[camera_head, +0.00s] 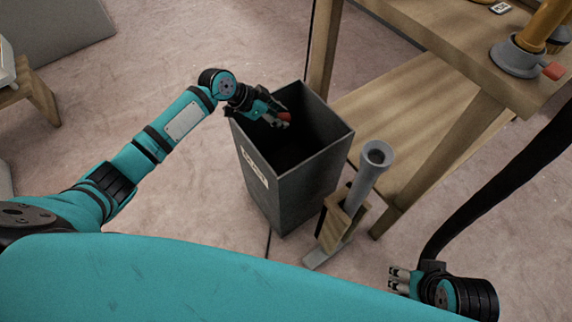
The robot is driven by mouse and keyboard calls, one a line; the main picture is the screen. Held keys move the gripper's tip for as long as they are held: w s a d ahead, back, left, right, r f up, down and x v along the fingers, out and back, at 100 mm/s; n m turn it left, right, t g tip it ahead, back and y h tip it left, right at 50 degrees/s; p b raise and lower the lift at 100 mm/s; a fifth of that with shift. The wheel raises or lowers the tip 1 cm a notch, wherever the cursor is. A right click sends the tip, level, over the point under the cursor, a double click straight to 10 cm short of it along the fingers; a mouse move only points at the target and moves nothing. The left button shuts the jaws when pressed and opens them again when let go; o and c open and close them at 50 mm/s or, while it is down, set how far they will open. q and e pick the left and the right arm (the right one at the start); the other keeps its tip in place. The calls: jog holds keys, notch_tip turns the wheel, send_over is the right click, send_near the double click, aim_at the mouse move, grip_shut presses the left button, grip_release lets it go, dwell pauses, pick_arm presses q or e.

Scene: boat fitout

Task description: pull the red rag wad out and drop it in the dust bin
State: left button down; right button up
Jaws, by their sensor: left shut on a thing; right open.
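The dust bin (315,190) is a dark grey, open-topped square box with a white label, standing on the floor in the middle. My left gripper (283,119) is over the bin's open top, near its back left side. It is shut on the red rag wad (284,116), of which only a small red part shows between the fingers. The bin's inside is dark and I cannot make out its contents. My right gripper (396,279) is low at the bottom right, open and empty, apart from the bin.
A wooden bench (440,45) with a lower shelf stands right of the bin. A grey pipe (369,176) in a wooden stand is close to the bin's right side. An orange fitting with a grey flange (517,58) is on the bench. Floor left of the bin is clear.

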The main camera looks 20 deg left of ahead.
pick_arm(q)
jog(key=c, duration=0.9)
grip_release()
jog(key=shift+r, duration=0.15)
jog(key=v, duration=1.2)
